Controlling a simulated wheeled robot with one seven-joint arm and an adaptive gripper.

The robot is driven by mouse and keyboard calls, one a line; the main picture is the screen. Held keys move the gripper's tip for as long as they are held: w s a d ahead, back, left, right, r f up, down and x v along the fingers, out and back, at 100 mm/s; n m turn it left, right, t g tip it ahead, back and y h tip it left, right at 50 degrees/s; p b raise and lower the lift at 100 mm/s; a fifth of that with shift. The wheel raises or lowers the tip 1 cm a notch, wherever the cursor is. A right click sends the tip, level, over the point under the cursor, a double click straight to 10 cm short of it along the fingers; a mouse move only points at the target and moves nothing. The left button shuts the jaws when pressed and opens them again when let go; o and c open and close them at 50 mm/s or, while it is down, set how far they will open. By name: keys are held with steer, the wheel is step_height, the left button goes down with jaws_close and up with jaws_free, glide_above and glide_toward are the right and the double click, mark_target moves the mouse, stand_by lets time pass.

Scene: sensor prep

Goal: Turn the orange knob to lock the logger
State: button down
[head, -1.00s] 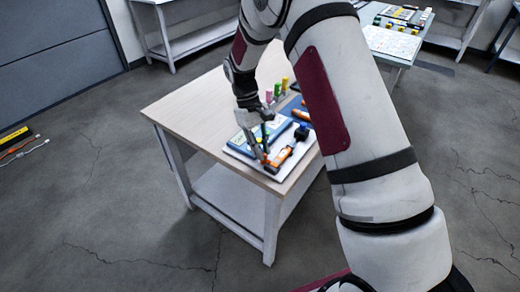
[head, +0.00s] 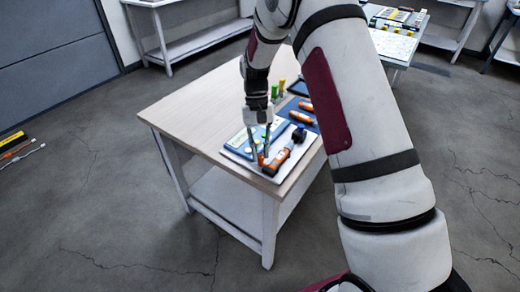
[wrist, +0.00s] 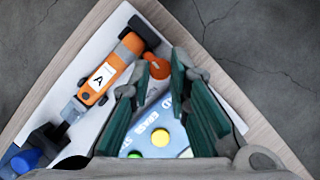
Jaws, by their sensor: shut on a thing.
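The orange logger (wrist: 117,66), marked with a white "A" label, lies on a white board at the left of the wrist view; it also shows in the head view (head: 275,165). The small orange knob (wrist: 160,68) sits beside it, between my fingertips. My gripper (wrist: 162,73) has green-padded fingers and is shut on the knob, pointing down at the board. In the head view my gripper (head: 258,153) stands over the board near the table's front corner. The fingers hide part of the knob, and its turn angle cannot be read.
A blue-topped dark clamp (wrist: 28,158) stands by the logger's other end. A light-blue panel (wrist: 178,140) with a yellow button lies under my fingers. Other orange devices (head: 300,117) and green and yellow pegs stand farther back. The table's left part (head: 195,110) is clear.

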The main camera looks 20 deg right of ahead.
steer(key=c, duration=1.5)
jaws_free()
steer(key=shift+v, duration=5.95)
steer(key=shift+r, duration=0.15)
